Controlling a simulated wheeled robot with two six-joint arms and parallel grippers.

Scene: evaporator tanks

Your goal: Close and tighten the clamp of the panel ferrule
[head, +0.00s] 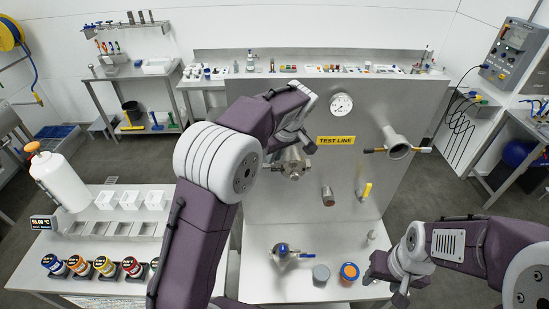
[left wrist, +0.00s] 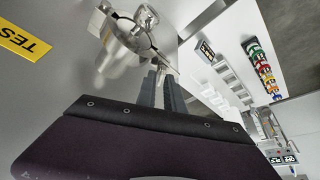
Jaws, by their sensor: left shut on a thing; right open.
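The panel ferrule (head: 294,170) is a metal fitting on the upright steel panel (head: 350,190), left of the yellow TEST LINE label. Its metal clamp (left wrist: 126,36) shows around the fitting in the left wrist view, at the top. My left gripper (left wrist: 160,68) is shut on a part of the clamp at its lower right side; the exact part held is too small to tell. In the head view my left arm partly hides the ferrule. My right gripper (head: 397,297) is open, low at the right over the table's front edge, and holds nothing I can see.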

